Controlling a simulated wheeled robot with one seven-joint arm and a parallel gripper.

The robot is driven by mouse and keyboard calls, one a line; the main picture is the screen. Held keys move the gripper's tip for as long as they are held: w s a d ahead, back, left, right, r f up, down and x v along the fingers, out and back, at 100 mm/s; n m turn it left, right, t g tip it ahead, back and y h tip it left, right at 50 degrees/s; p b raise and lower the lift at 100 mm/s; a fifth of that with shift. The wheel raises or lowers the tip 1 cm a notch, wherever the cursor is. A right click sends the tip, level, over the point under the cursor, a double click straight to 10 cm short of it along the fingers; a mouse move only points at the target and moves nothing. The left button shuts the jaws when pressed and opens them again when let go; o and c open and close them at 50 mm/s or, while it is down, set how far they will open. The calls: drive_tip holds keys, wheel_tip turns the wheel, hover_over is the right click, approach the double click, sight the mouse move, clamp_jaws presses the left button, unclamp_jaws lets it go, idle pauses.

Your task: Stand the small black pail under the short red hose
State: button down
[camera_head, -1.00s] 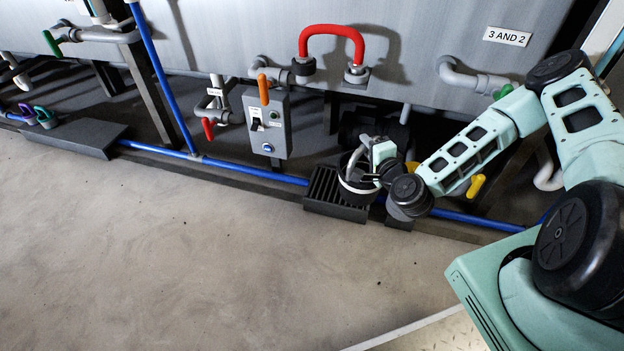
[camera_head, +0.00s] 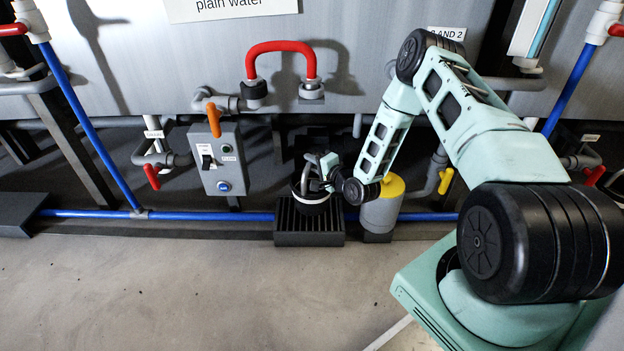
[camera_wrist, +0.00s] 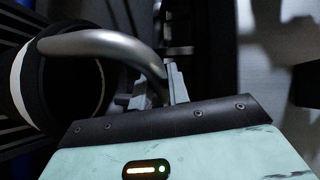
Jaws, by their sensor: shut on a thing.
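The small black pail (camera_head: 310,203) has a white band and a grey metal handle; it is upright over the slatted dark stand (camera_head: 309,239). I cannot tell whether its base touches the slats. My gripper (camera_head: 325,170) is shut on the handle, to the right of the pail's top. In the wrist view the pail (camera_wrist: 72,88) is at left, and its curved handle (camera_wrist: 95,42) runs into my gripper (camera_wrist: 162,88). The short red hose (camera_head: 281,47) arches between two dark fittings on the tank front, above and slightly left of the pail.
A grey switch box (camera_head: 221,160) stands left of the stand. A grey cylinder with a yellow top (camera_head: 381,212) stands close to its right, by my arm. A blue pipe (camera_head: 190,215) runs low along the tanks. The concrete floor (camera_head: 190,290) in front is clear.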

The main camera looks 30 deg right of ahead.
sight(313, 173)
drive_tip(key=shift+f+b, duration=0.85)
drive_tip(key=shift+f, duration=1.1)
drive_tip(key=shift+f, duration=0.3)
drive_tip(key=c, duration=1.3)
unclamp_jaws()
drive_tip(key=shift+c, duration=0.2)
drive_tip(key=shift+r, duration=0.1)
